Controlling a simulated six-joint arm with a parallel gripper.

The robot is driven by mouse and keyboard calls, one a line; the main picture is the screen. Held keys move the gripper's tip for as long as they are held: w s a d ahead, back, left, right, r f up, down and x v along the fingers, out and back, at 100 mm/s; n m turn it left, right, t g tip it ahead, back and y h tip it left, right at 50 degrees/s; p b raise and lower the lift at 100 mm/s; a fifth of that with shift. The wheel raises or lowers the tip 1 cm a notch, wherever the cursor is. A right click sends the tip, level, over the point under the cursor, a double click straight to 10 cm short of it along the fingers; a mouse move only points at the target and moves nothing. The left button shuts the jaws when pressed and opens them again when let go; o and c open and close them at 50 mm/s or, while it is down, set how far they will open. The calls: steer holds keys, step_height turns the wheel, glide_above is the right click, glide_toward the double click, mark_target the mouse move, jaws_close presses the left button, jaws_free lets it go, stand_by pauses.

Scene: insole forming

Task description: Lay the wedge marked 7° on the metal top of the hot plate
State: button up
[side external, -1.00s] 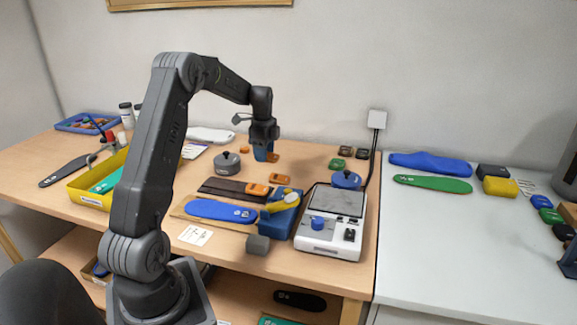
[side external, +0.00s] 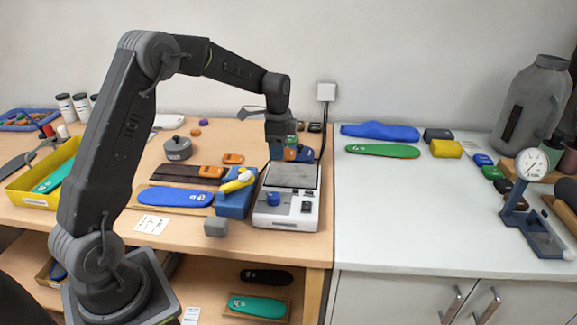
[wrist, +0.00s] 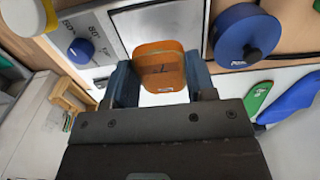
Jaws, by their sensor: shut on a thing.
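My gripper (side external: 281,150) is above the back part of the hot plate (side external: 268,216). Its blue fingers are shut on an orange wedge (wrist: 160,65), which sits between them in the wrist view. A dark mark shows on the wedge, but I cannot read it for sure. The plate's metal top (side external: 292,176) is bare and grey; it also shows behind the wedge in the wrist view (wrist: 150,28). The wedge looks held above the metal top; the exact gap is unclear.
A blue round-topped weight (wrist: 247,38) stands close beside the plate. A blue block (side external: 235,203) with a yellow-handled tool (side external: 238,181) is at the plate's left. Other orange wedges (side external: 211,171) (side external: 233,158) lie further left. A cable runs behind the plate.

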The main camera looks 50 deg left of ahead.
mark_target(289, 152)
steer(key=shift+w+d+f, duration=0.85)
steer(key=shift+w+d, duration=0.1)
steer(key=shift+d, duration=0.05)
steer(key=shift+f, duration=1.95)
steer(key=shift+f, duration=0.1)
steer(key=o, duration=0.9)
steer(key=shift+f, duration=0.1)
